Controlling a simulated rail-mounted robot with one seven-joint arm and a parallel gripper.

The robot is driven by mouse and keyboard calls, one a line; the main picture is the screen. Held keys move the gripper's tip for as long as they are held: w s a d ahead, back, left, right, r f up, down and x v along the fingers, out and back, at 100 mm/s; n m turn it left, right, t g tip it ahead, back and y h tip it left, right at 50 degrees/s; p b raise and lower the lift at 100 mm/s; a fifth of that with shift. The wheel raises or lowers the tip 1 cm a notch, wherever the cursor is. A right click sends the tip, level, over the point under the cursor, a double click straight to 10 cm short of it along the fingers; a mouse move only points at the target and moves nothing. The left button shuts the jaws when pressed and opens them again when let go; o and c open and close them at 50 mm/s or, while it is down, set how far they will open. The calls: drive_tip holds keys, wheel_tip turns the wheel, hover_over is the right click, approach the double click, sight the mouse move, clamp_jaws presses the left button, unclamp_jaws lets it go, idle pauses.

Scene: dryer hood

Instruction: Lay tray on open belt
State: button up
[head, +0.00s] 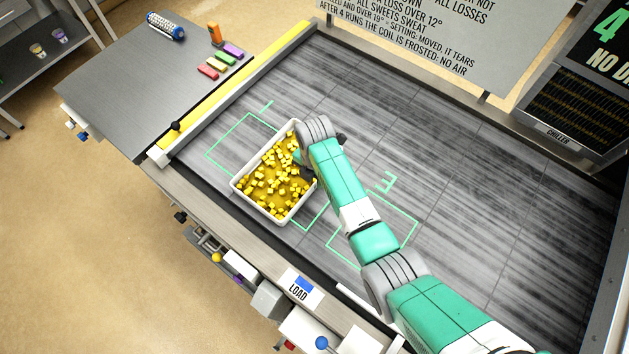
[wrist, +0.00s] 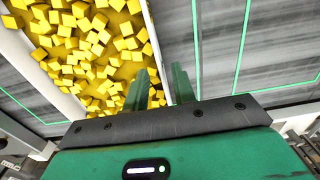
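A white rectangular tray (head: 238,192) full of small yellow cubes (head: 268,184) is over the grey belt (head: 450,165), between the green outlines marked 1 and 3. I cannot tell whether its whole base touches the belt. My gripper (head: 304,165) is at the tray's right long side. In the wrist view, the green fingers (wrist: 160,85) straddle the tray's wall (wrist: 152,40), one inside among the cubes (wrist: 85,45) and one outside. They look closed on the wall. The arm hides part of the tray's right side.
A yellow bar (head: 240,88) edges the belt's left side. Beyond it, a grey side table (head: 125,80) holds several coloured blocks and a blue-white cylinder (head: 165,26). A sign (head: 430,40) stands behind, with a chiller unit (head: 575,105) at right.

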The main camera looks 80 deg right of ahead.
wheel_tip(320, 180, up, 9)
drive_tip(key=shift+f, duration=0.2)
drive_tip(key=shift+w, duration=0.1)
